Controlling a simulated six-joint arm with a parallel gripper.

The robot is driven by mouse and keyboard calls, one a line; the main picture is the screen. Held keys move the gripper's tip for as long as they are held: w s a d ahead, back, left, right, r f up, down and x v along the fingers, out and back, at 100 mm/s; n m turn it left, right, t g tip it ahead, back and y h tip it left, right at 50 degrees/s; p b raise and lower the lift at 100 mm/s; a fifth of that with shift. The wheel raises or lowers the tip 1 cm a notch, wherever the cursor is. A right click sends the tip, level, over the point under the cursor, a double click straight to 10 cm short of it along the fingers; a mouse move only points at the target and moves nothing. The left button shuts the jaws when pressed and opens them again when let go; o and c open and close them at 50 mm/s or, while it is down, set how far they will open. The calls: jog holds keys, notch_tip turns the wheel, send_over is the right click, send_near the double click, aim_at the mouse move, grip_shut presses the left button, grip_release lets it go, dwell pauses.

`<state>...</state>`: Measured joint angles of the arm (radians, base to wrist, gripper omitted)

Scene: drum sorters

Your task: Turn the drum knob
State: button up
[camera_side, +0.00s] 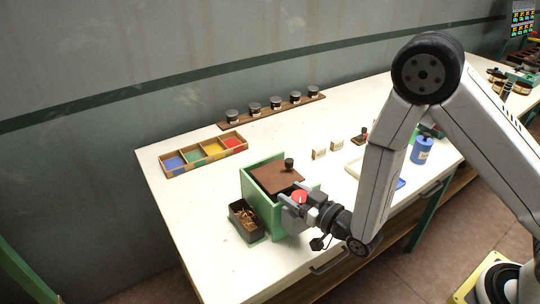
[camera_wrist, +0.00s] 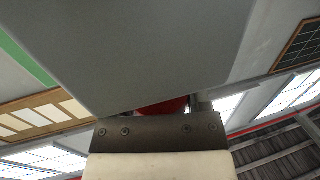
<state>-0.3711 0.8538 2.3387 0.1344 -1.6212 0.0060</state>
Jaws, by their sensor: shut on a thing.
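The green drum sorter box (camera_side: 258,209) with a brown lid (camera_side: 277,177) stands near the front edge of the bench in the side view. A dark small knob (camera_side: 290,163) sits on top of the lid. A red round knob (camera_side: 299,197) is at the box's right side, between the fingers of my gripper (camera_side: 298,202). My gripper is shut on this red knob. The wrist view is mostly filled by a grey surface, with a sliver of the red knob (camera_wrist: 163,107) below it. The drum itself is hidden.
A dark bin with brown pieces (camera_side: 237,208) stands left of the box. A wooden tray with coloured compartments (camera_side: 174,173) and a rack of several jars (camera_side: 275,103) lie behind. A blue container (camera_side: 421,151) stands to the right. The bench's left part is clear.

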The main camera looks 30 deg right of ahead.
jog(key=m+h, duration=0.2)
jog(key=h, duration=0.1)
jog(key=m+h, duration=0.2)
jog(key=h, duration=0.1)
jog(key=shift+d+h, duration=0.2)
jog(key=shift+h, duration=0.1)
jog(key=m+h, duration=0.1)
jog(key=h, duration=0.1)
jog(key=m+h, duration=0.1)
jog(key=m+g+h, duration=0.1)
jog(key=m+h, duration=0.1)
jog(key=shift+d+h, duration=0.3)
jog(key=m+g+h, duration=0.2)
jog(key=h, duration=0.1)
jog(key=m+g+h, duration=0.1)
jog(key=shift+s+d+m+h, duration=0.2)
jog(key=shift+d+m+h, duration=0.1)
jog(key=shift+h, duration=0.1)
jog(key=shift+s+d+m+g+h, duration=0.1)
jog(key=shift+s+m+g+h, duration=0.05)
jog(key=shift+m+g+h, duration=0.95)
jog(key=shift+s+d+m+g+h, duration=0.1)
jog(key=shift+m+g+h, duration=0.6)
jog(key=shift+g, duration=0.8)
jog(key=o, duration=1.3)
jog(key=shift+a, duration=0.15)
jog(key=shift+v, duration=3.8)
